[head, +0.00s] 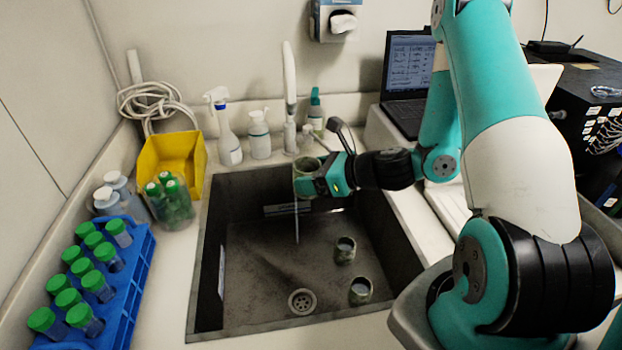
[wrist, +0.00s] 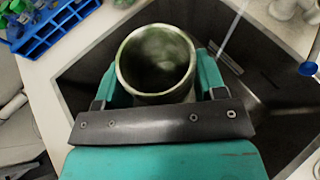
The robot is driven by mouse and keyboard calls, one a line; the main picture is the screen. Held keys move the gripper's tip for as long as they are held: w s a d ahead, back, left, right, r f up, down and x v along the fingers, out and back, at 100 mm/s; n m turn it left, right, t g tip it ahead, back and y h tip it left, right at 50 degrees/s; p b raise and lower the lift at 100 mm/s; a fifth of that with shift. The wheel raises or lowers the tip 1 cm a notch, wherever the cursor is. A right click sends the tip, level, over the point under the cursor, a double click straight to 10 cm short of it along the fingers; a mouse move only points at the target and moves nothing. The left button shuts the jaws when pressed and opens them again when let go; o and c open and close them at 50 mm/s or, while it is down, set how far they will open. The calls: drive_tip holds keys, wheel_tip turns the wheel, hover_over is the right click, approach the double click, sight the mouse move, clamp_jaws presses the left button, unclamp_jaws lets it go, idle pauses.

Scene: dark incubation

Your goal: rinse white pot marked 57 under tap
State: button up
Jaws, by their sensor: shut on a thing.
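My gripper (head: 318,185) is shut on a pot (head: 303,165), which it holds upright over the far part of the sink. In the wrist view the pot (wrist: 157,62) sits between both fingers, with a pale rim and a green-stained inside. No number shows on it. The tall white tap (head: 290,90) stands behind the sink. A thin pale streak like running water (head: 296,222) shows below the pot; in the wrist view a similar streak (wrist: 234,32) passes right of the pot, apparently outside its mouth.
Two other stained pots (head: 345,250) (head: 360,291) stand on the floor of the dark sink (head: 250,317) near the drain (head: 301,301). Bottles (head: 228,140) line the back ledge. A yellow bin (head: 172,160) and blue tube rack (head: 130,275) stand left.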

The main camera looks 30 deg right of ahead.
drive_tip(key=w+d+f+p, duration=0.1)
drive_tip(key=w+d+f, duration=0.1)
drive_tip(key=w, duration=1.1)
drive_tip(key=shift+w+f, duration=0.2)
drive_tip(key=shift+f, duration=0.15)
drive_tip(key=shift+d+p, duration=0.1)
drive_tip(key=shift+p, duration=0.2)
drive_tip(key=shift+s+d, duration=0.1)
drive_tip(key=shift+d, duration=0.45)
drive_tip(key=shift+a, duration=0.2)
drive_tip(key=shift+a, duration=0.45)
drive_tip(key=shift+d, duration=0.15)
drive_tip(key=shift+d, duration=0.5)
